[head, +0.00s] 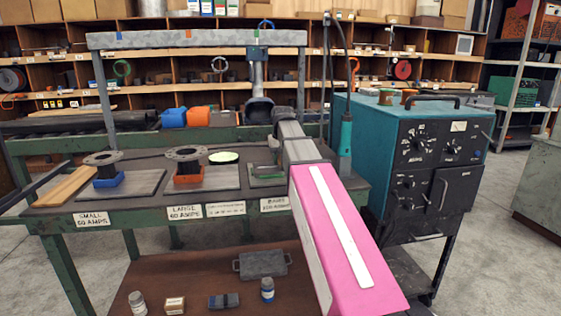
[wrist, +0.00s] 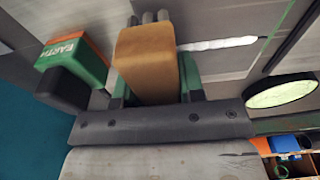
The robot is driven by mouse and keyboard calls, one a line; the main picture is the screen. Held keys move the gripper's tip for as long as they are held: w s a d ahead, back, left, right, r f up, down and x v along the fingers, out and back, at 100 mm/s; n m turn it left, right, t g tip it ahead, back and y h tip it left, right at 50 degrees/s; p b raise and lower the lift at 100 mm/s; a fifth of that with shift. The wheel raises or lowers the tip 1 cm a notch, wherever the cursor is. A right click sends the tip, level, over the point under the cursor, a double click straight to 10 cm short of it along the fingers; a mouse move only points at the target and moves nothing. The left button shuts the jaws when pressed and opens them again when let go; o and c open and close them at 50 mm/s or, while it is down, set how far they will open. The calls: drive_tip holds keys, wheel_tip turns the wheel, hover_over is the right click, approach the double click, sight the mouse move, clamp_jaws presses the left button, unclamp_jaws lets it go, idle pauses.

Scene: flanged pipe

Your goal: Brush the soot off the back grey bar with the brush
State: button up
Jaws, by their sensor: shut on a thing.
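My gripper (head: 272,150) is at the right end of the bench in the head view. In the wrist view its green fingers (wrist: 155,85) are shut on a tan block, the brush (wrist: 147,60). The wrist view is turned about, so the back grey bar (wrist: 213,62) seems to be on the lower side of the bead. I cannot make out soot on it, and cannot tell whether the brush touches it.
A green and orange EARTH clamp (wrist: 75,58) sits close beside the brush. A round green-white disc (head: 223,157) lies left of my gripper. Flanged pipes (head: 187,165) stand farther left. A teal welding machine (head: 410,150) stands at the right.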

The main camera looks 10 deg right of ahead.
drive_tip(key=shift+r, duration=3.15)
drive_tip(key=shift+s, duration=0.1)
